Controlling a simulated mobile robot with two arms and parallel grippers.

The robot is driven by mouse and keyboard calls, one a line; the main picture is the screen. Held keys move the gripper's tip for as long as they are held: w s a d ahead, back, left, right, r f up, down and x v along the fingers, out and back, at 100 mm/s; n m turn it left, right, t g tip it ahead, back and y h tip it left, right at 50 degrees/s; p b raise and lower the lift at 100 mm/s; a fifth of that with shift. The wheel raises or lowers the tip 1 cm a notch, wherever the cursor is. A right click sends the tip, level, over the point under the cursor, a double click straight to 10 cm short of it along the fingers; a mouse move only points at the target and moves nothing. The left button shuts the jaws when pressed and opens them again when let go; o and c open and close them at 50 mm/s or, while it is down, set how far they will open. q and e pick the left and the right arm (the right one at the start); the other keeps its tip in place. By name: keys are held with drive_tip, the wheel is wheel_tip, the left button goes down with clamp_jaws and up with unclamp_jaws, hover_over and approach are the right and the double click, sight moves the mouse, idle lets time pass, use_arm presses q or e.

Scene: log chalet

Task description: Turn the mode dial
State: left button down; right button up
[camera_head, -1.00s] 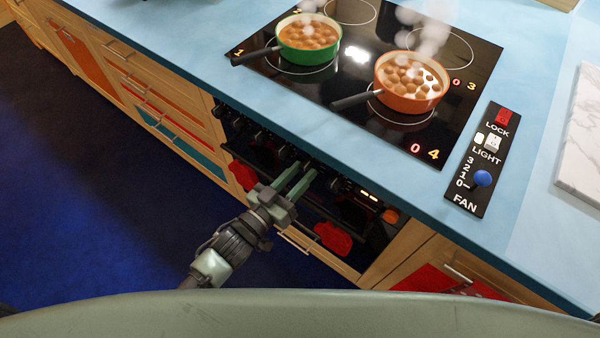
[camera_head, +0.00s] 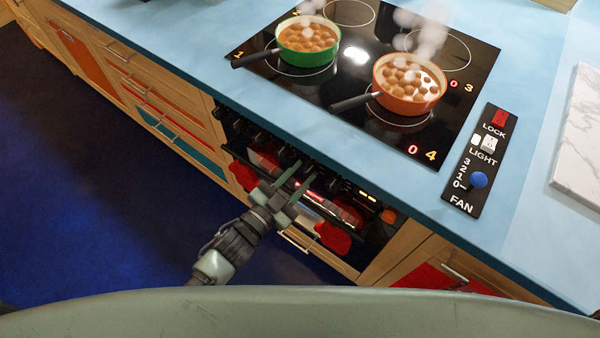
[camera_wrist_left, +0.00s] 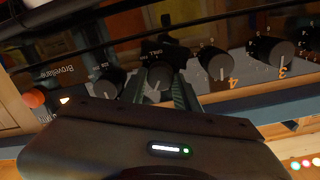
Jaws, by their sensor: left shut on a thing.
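A row of black dials with white pointer lines runs along the oven's front panel. In the left wrist view one dial (camera_wrist_left: 156,76), taken as the mode dial, sits between the fingers of my left gripper (camera_wrist_left: 158,85). The gripper is shut on it. The label above this dial is too small and dark to read. In the head view my left gripper (camera_head: 302,174) reaches up to the dial row, and its fingers hide the held dial. My right gripper is not in view.
Other dials flank the held one, a left neighbour (camera_wrist_left: 107,84) and a right neighbour (camera_wrist_left: 215,63) close by. Above on the hob (camera_head: 350,109), a green pan (camera_head: 307,55) and an orange pan (camera_head: 409,101) steam. A fan panel (camera_head: 461,199) lies to the right. Red mitts (camera_head: 333,237) hang below.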

use_arm(q)
drive_tip(key=m, duration=0.3)
drive_tip(key=shift+s+m, duration=0.1)
drive_tip(key=shift+m, duration=1.8)
drive_tip(key=shift+d, duration=0.1)
drive_tip(key=c, duration=1)
unclamp_jaws()
drive_tip(key=shift+c, duration=0.2)
drive_tip(key=b+v, duration=0.1)
drive_tip(key=v, duration=0.7)
